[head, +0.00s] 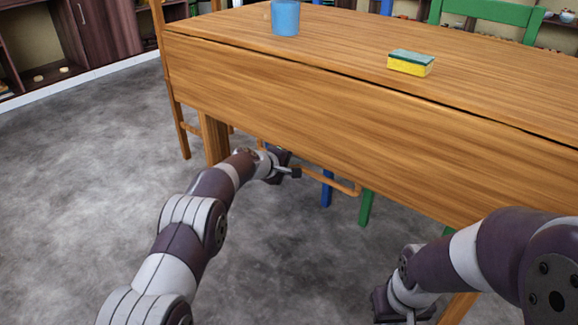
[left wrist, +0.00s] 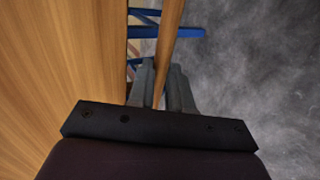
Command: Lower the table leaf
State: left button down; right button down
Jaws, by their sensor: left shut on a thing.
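The table leaf (head: 320,120) hangs down along the front of the wooden table (head: 330,40), below a dark seam. My left gripper (head: 292,172) is low, at the leaf's bottom edge. In the left wrist view its fingers (left wrist: 165,88) are shut on a narrow wooden bar (left wrist: 170,35), with a gap between this bar and a broad wooden face (left wrist: 60,60). Whether the bar joins the leaf is hard to tell. My right gripper (head: 403,303) is low at the right, apart from the leaf; its fingers cannot be made out.
A blue cup (head: 285,18) and a green-and-yellow sponge (head: 411,63) stand on the tabletop. Blue chair legs (head: 327,188) and green chair legs (head: 366,207) show under the table. The grey floor (head: 90,190) at the left is clear.

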pick_arm(q)
jog(key=shift+s+f, duration=0.2)
jog(key=shift+f, duration=0.45)
jog(key=shift+s+f, duration=0.15)
jog(key=shift+f, duration=0.45)
jog(key=c, duration=1.1)
grip_release()
jog(key=shift+w+f, duration=0.1)
jog(key=shift+f, duration=0.05)
jog(key=shift+o, duration=0.2)
jog(key=shift+d, duration=0.1)
jog(key=shift+r, duration=0.2)
jog(key=p+v, duration=0.4)
jog(key=v, duration=0.8)
jog(key=shift+a+r, duration=0.25)
jog(key=shift+r, duration=0.2)
